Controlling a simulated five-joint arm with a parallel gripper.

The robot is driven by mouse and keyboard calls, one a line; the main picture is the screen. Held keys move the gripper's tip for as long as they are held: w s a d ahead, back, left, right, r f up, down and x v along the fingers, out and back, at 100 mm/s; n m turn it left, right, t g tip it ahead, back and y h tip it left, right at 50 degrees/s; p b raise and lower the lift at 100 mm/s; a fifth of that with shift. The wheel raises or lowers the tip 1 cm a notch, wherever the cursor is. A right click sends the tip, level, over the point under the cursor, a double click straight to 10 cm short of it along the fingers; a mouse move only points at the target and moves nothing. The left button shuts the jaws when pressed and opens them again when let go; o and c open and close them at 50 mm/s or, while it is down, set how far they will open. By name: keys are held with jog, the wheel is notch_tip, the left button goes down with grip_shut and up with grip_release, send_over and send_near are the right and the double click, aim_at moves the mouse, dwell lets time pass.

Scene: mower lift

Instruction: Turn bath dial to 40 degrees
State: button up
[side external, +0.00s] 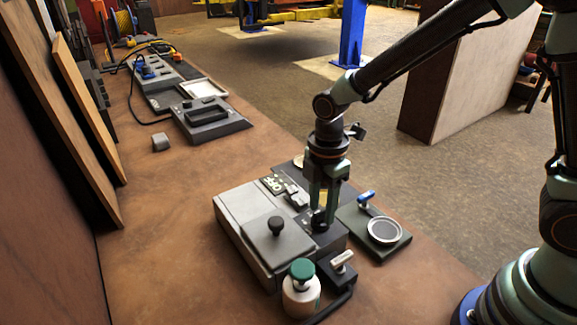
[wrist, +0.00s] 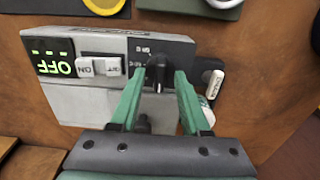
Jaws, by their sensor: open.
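The water bath is a grey box with a metal lid (side external: 268,240) and a black lid knob. Its panel has a green-lit display reading OFF (wrist: 53,66), a white rocker switch (wrist: 100,67) and a black dial (wrist: 157,75) with small markings. The markings are too small to read for an angle. My gripper (wrist: 161,74) points down at the panel, its two green fingers open on either side of the dial. I cannot tell whether either finger touches it. In the side view my gripper (side external: 321,208) is low over the panel and hides most of the dial.
A white bottle with a green cap (side external: 301,285) and a small white-handled valve (side external: 342,261) stand close in front. A dark plate with a round dish (side external: 384,231) lies to the right. Other devices (side external: 207,117) sit farther back. The bench's left middle is clear.

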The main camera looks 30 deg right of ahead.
jog(key=shift+c, duration=0.3)
grip_shut()
jog(key=m, duration=0.4)
jog(key=shift+r+m, duration=0.1)
jog(key=shift+m, duration=2.3)
jog(key=shift+o, duration=0.3)
grip_release()
